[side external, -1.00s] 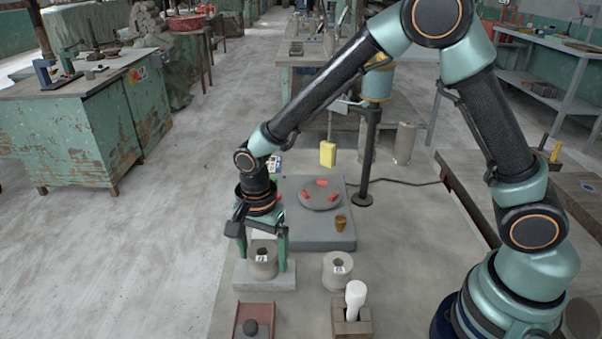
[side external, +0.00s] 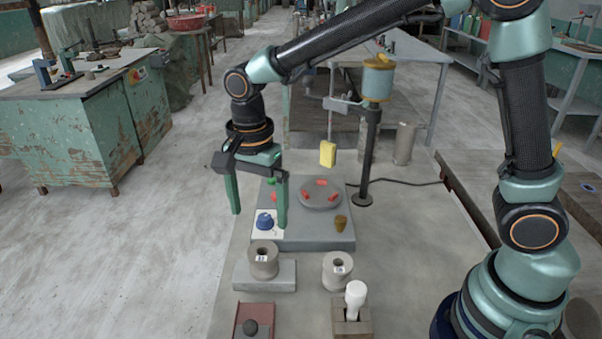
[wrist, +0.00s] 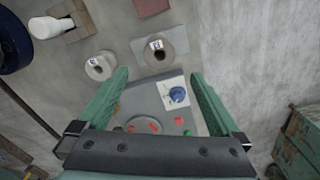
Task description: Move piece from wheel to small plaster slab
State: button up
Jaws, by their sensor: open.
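A grey clay piece (side external: 263,262) with a dark hole and a small label stands upright on the small plaster slab (side external: 286,279). In the wrist view the same piece (wrist: 163,55) is on the slab (wrist: 144,46). The wheel (side external: 320,203) is a round grey disc on a grey base, with red bits around its rim and no clay piece on it. My gripper (side external: 259,220) is open and empty, raised above and behind the piece, with its fingers (wrist: 160,76) pointing down. A similar labelled piece (side external: 337,272) stands on the table to the right.
A blue object (side external: 265,222) on a white card lies on the wheel's base, near my right finger. A yellow sponge (side external: 328,154) hangs by a post. A white bottle-like object (side external: 355,296) and a reddish tray (side external: 242,318) stand in front.

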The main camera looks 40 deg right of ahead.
jog(key=s+d+r+n+t, duration=0.2)
jog(key=s+d+r+n, duration=0.2)
jog(key=d+n, duration=0.2)
jog(key=s+d+r+n+t, duration=0.3)
jog(key=d+n, duration=0.4)
jog(key=d, duration=0.3)
jog(key=shift+s+d+r+t, duration=0.3)
jog(key=shift+s+r, duration=0.5)
jog(key=shift+s, duration=0.45)
